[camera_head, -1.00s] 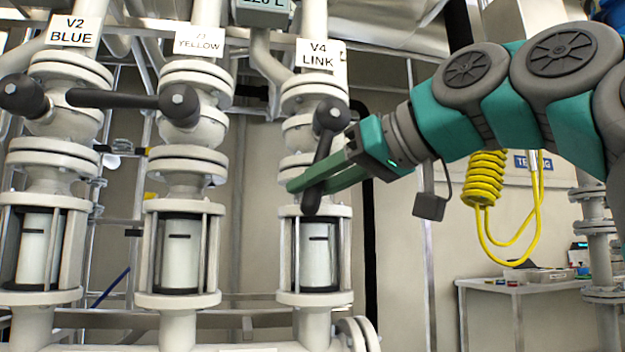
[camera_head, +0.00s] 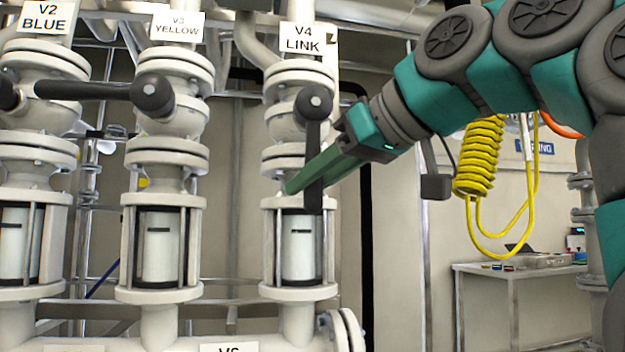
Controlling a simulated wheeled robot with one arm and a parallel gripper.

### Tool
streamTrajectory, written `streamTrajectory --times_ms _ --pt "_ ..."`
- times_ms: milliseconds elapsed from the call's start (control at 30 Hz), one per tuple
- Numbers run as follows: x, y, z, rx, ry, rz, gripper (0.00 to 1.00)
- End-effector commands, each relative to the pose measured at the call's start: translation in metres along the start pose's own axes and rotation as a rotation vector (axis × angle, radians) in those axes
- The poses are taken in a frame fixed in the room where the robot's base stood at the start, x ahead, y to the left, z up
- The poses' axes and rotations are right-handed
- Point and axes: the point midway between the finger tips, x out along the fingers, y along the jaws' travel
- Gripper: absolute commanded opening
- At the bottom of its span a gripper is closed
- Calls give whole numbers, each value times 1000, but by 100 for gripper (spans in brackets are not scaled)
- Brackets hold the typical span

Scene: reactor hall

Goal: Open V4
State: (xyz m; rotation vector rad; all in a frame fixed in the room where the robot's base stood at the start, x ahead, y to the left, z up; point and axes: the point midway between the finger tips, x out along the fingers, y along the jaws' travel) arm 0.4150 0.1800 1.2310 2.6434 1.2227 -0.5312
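The V4 valve (camera_head: 284,122) stands on the right pipe of the row, under a white label reading V4 LINK (camera_head: 302,38). Its dark lever (camera_head: 313,135) hangs straight down from its pivot, in line with the pipe. My gripper (camera_head: 291,187) reaches in from the right, its green fingers at the lower part of the lever. The lever passes in front of at least one finger, and the fingertips show left of it. The fingers overlap in this view, so I cannot tell whether they are closed on the lever.
The V3 YELLOW valve (camera_head: 172,72) is to the left, its lever (camera_head: 90,90) lying level. The V2 BLUE valve (camera_head: 35,112) is at the left edge. A coiled yellow hose (camera_head: 478,165) hangs at the right, near a bench (camera_head: 515,270). Glass-windowed cylinders sit below the valves.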

Motion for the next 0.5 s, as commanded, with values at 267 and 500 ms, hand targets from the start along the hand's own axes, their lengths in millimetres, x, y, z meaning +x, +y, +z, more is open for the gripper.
streamTrajectory --times_ms 267,500 --pt "-1 1 -1 2 4 3 58" --pt "-1 0 -1 1 3 1 58"
